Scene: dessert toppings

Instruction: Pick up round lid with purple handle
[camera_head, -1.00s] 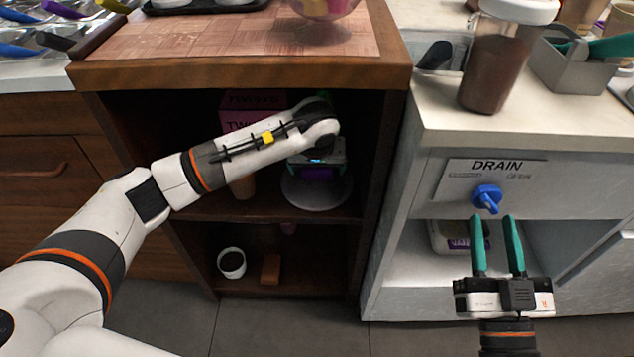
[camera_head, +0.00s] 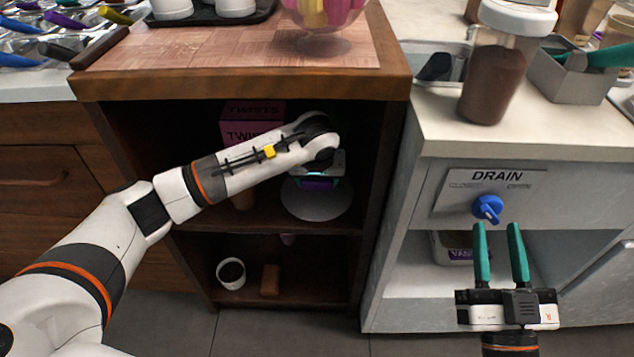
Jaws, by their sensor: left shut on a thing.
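The round lid (camera_head: 318,205) is a pale grey disc on the upper shelf inside the dark wooden cabinet, with a purple handle (camera_head: 318,184) at its middle. My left gripper (camera_head: 318,180) reaches into the cabinet above the lid and is shut on the purple handle. The gripper's wrist hides much of its fingers and the back of the lid. The lid looks slightly tilted, and I cannot tell whether it touches the shelf. My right gripper (camera_head: 502,255) is open and empty in front of the grey counter, below the blue drain knob.
Pink boxes (camera_head: 252,122) stand behind my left arm on the upper shelf (camera_head: 200,217). A white cup (camera_head: 231,273) and a small brown block (camera_head: 270,280) are on the lower shelf. The blue knob (camera_head: 487,208) is near my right gripper. A lidded jar (camera_head: 493,75) stands on the counter.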

